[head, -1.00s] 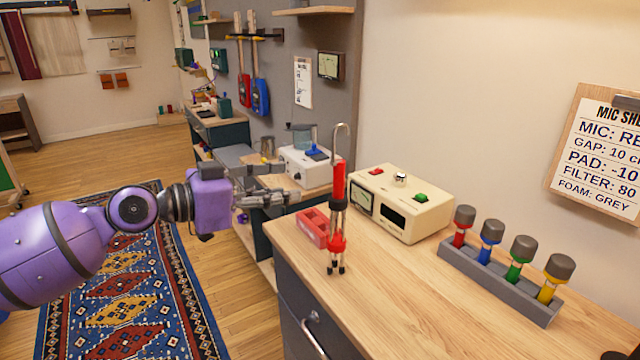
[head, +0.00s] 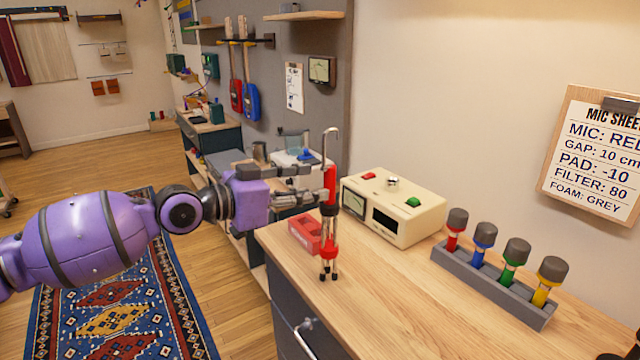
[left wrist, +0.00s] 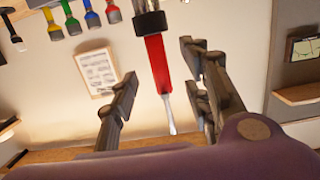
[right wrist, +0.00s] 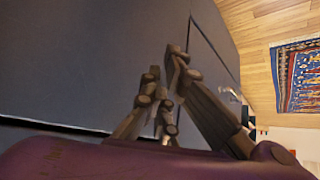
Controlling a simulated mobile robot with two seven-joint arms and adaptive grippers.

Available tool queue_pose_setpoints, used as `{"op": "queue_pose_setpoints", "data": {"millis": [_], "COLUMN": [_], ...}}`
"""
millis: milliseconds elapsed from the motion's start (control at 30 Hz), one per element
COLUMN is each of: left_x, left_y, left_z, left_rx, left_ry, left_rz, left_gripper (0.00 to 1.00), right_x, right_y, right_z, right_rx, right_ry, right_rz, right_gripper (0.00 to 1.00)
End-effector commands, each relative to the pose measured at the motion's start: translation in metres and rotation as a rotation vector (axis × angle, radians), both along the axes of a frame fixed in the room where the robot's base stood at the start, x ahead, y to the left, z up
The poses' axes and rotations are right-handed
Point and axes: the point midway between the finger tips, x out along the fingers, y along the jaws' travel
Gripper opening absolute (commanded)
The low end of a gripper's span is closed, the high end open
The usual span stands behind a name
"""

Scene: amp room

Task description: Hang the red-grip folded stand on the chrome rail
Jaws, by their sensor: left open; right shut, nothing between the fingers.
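The folded stand (head: 329,222) stands upright near the left end of the wooden counter, with a red grip, black middle and chrome hook on top. My left gripper (head: 316,186) is at its red grip, fingers open. In the left wrist view the red grip (left wrist: 157,62) lies between the open fingers (left wrist: 160,82), with gaps on both sides. A chrome bar (head: 303,338) is on the counter's front; I cannot tell if it is the rail. My right gripper (right wrist: 165,75) is shut and empty before a dark grey panel, seen only in the right wrist view.
A red box (head: 304,234) sits left of the stand. A cream device (head: 393,208) stands behind it to the right. A grey rack (head: 490,285) of coloured, grey-topped pieces stands further right. The counter's front middle is clear.

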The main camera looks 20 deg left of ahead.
Motion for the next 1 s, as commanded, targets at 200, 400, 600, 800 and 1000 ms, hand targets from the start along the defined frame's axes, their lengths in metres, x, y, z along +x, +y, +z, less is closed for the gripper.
{"op": "queue_pose_setpoints", "data": {"millis": [200,400,600,800,1000], "left_x": [0.013,0.023,0.027,0.027,0.027], "left_y": [-0.012,-0.019,-0.022,-0.023,-0.023], "left_z": [0.001,-0.002,-0.004,-0.005,-0.005], "left_rx": [-0.002,-0.001,0.001,0.002,0.002], "left_ry": [-0.004,-0.002,0.0,0.001,0.001], "left_rz": [-0.002,-0.002,-0.002,-0.002,-0.002], "left_gripper": [0.44,0.44,0.44,0.44,0.29], "right_x": [0.0,-0.001,0.001,0.003,0.004], "right_y": [-0.001,0.0,0.001,0.001,0.001], "right_z": [0.009,0.009,0.011,0.012,0.013], "right_rx": [0.001,0.003,0.004,0.003,0.004], "right_ry": [-0.005,0.0,-0.004,-0.008,-0.009], "right_rz": [-0.004,-0.002,0.001,0.003,0.003], "right_gripper": [0.0,0.0,0.0,0.0,0.0]}}
